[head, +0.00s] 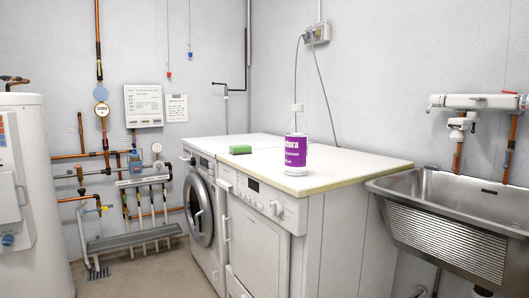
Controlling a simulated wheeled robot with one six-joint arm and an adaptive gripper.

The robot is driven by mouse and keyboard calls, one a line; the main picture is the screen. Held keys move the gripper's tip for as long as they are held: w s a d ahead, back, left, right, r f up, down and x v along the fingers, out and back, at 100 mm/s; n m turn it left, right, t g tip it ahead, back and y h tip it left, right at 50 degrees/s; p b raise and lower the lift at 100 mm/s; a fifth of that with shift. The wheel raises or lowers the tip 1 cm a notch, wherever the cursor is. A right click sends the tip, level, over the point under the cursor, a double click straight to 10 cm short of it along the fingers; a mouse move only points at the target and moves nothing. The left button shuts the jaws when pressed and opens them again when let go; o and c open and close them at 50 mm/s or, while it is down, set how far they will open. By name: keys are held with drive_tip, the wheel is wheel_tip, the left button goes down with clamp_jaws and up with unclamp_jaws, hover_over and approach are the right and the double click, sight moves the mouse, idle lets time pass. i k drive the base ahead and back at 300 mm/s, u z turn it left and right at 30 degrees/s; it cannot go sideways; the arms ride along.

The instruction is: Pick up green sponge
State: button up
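The green sponge (240,149) is a small block lying flat on the white top of the appliances, near the front edge and close to where the two machines meet. It stands apart from a purple and white bottle to its right. My gripper is not in view.
The purple and white bottle (296,152) stands upright on the white worktop (345,163). A washing machine (200,209) and a second white appliance (262,225) are below. A metal basin (450,225) is at right, a white tank (30,200) at left. Floor shows at lower left.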

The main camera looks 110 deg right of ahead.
sight(235, 150)
drive_tip(key=z, duration=3.65)
drive_tip(key=i, duration=0.9)
drive_tip(key=u, duration=0.15)
